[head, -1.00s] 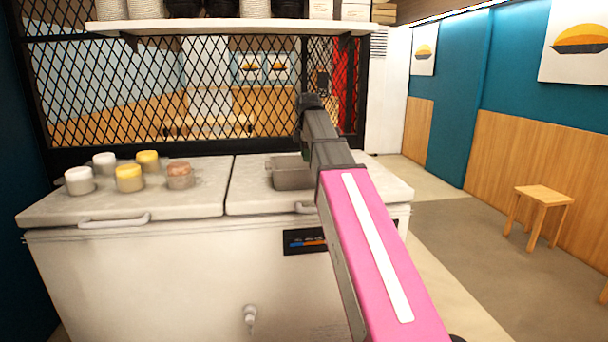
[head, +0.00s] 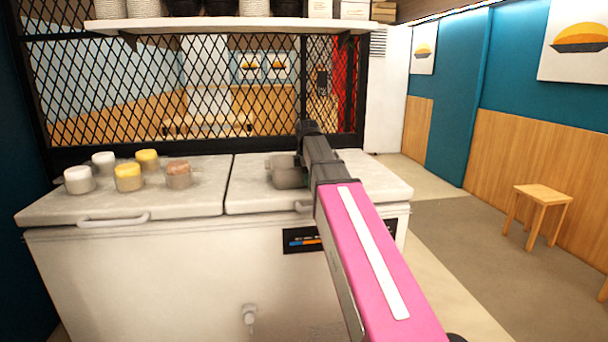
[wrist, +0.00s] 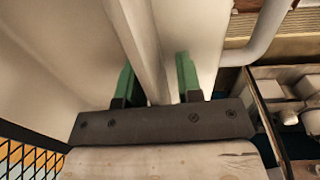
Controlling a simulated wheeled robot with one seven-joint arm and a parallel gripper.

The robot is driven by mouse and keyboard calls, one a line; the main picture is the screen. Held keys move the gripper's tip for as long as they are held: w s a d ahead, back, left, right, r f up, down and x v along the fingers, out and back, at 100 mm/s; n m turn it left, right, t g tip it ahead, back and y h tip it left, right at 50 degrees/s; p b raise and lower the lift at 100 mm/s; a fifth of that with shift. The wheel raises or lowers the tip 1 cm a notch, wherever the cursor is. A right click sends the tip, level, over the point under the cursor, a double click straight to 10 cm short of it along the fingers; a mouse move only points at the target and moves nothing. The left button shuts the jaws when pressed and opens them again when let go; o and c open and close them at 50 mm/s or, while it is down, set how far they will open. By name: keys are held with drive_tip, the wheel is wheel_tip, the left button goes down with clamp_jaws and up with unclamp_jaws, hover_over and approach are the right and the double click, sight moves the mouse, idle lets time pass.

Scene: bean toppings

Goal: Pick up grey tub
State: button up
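The grey tub (head: 287,178) sits on the right lid of the white chest freezer, partly hidden behind my arm in the head view. My gripper (wrist: 155,62) shows two green fingers, spread apart, in the wrist view. A pale narrow strip, which looks like the tub's wall or rim (wrist: 143,45), runs between them with a gap on at least one side. The fingers themselves are hidden behind my wrist in the head view, where the wrist is right above the tub's right part.
Several small jars with white, yellow and brown tops (head: 129,178) stand on the left lid. A black mesh screen (head: 110,95) rises behind the freezer, with a loaded shelf (head: 230,26) above. A wooden stool (head: 541,195) stands far right. The right lid's front is clear.

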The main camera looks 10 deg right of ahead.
clamp_jaws()
drive_tip(key=shift+r, duration=0.15)
